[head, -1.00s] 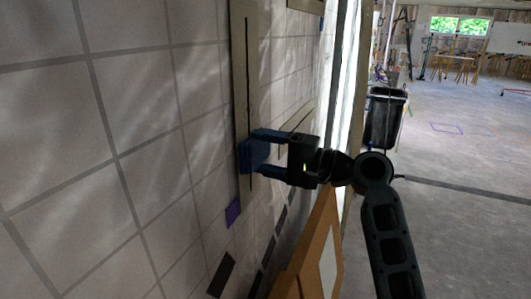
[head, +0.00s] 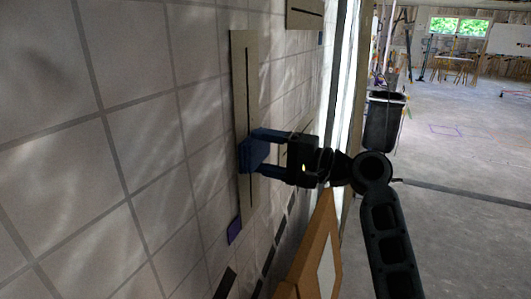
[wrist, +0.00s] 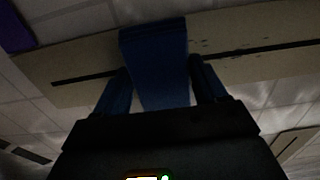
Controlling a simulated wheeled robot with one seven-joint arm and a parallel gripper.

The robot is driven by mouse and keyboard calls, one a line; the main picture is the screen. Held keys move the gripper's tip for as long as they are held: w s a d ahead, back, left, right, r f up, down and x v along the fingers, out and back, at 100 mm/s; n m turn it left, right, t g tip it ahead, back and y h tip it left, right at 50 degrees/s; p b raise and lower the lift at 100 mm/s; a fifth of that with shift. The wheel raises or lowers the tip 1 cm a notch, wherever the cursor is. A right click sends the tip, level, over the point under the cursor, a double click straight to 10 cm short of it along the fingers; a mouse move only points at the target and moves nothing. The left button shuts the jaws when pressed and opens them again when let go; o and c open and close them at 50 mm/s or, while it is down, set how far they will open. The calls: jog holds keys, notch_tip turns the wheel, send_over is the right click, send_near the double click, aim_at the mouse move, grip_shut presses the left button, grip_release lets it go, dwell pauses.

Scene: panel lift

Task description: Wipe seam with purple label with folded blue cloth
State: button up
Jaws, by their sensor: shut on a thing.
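My gripper (head: 262,152) is shut on the folded blue cloth (head: 250,157), which lies across the dark seam (head: 249,80) of an upright beige strip on the tiled wall. A purple label (head: 234,230) sits on the wall just below this strip. In the wrist view the cloth (wrist: 155,65) covers part of the seam (wrist: 85,77), and the purple label (wrist: 15,28) is at the upper left. Small dark specks show on the strip right of the cloth.
Another beige strip (head: 303,13) with a slot is at the top, with a small blue label by it. An orange-brown board (head: 318,245) stands below my gripper. A black bin (head: 383,122) stands behind to the right. The floor at the right is open.

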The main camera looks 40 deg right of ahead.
jog(key=shift+a+r+p, duration=0.1)
jog(key=shift+r+p, duration=1.55)
jog(key=shift+r, duration=0.6)
notch_tip(320, 180, up, 8)
send_over(250, 182)
jog(key=v, duration=0.4)
jog(key=shift+w, duration=0.3)
jog(key=shift+f+b, duration=5.55)
jog(key=shift+f, duration=4.8)
jog(key=shift+a, duration=0.1)
jog(key=v, duration=0.6)
jog(key=shift+p, duration=0.45)
